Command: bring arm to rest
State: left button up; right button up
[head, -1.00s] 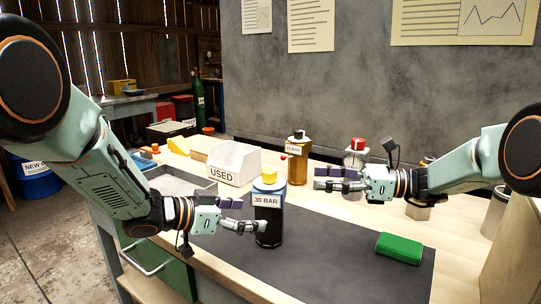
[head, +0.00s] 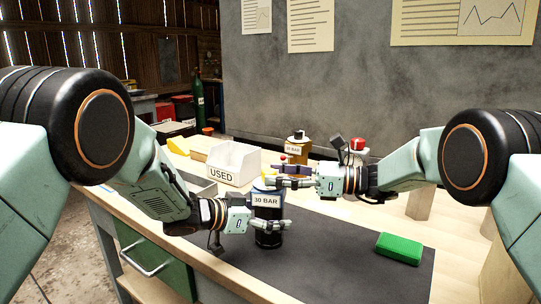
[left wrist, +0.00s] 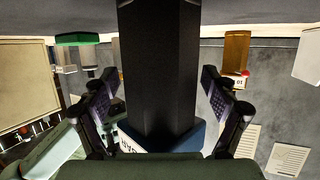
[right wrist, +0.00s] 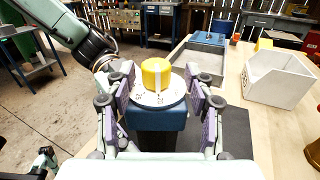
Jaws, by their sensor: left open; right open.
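A dark canister with a blue top and a "30 BAR" label (head: 266,201) stands upright on the dark mat. My left gripper (head: 284,226) is open at its body. In the left wrist view the canister's dark body (left wrist: 158,70) stands between the spread fingers, and that picture is upside down. My right gripper (head: 273,176) is open at the height of the canister's top. In the right wrist view the yellow cap (right wrist: 156,75) on its pale disc lies between the open fingers. Contact cannot be told.
A white "USED" bin (head: 234,163) and a grey tray stand left of the canister. An amber bottle (head: 297,148) and a red-topped item (head: 357,145) stand behind. A green block (head: 399,248) lies on the mat (head: 340,255). The mat's front right is clear.

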jog(key=shift+w+a, duration=0.15)
jog(key=shift+a, duration=0.85)
jog(key=shift+a+t, duration=0.15)
jog(key=shift+t, duration=0.15)
jog(key=shift+m+t+h, duration=0.4)
jog(key=shift+m+t, duration=0.6)
jog(key=shift+t, duration=0.2)
jog(key=v, duration=1.2)
jog(key=shift+r, duration=0.15)
